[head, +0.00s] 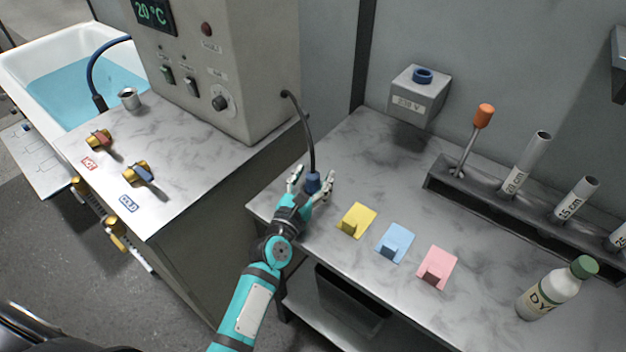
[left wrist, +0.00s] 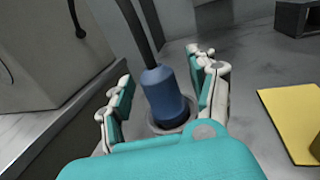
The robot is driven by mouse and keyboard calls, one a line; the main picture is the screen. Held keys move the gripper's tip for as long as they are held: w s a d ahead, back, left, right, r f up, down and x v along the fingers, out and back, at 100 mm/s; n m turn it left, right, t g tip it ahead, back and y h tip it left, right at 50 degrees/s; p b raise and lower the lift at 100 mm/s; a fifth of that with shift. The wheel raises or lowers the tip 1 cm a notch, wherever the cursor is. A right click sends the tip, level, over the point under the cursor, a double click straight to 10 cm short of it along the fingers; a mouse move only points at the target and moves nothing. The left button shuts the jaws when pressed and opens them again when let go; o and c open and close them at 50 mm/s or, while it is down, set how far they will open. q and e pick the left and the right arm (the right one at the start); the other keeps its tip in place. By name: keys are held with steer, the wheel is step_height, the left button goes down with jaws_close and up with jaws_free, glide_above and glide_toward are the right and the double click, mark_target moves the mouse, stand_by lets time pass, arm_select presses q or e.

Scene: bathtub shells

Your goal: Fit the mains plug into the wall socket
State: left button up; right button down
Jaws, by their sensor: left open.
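The blue mains plug (head: 313,182) stands upright near the left end of the right-hand bench, with a dark cable rising from its top. In the left wrist view the plug (left wrist: 165,94) stands in a grey ring-shaped holder (left wrist: 184,126). My left gripper (head: 312,180) is open, with one finger on each side of the plug; in the left wrist view the gripper (left wrist: 164,80) shows gaps between the fingers and the plug. The wall socket (head: 422,76) is a blue ring on top of a grey box (head: 415,100) marked 230 V. My right gripper is out of view.
The cable (head: 308,130) runs to a grey control cabinet (head: 220,75). Yellow (head: 357,219), blue (head: 396,242) and pink (head: 437,266) pieces lie right of the gripper. A tube rack (head: 500,196) and a dye bottle (head: 548,292) stand further right. Bench before the socket is clear.

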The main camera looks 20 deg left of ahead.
arm_select(q)
steer(key=shift+w, duration=0.25)
steer(key=shift+s, duration=0.1)
steer(key=shift+c, duration=0.8)
jaws_close()
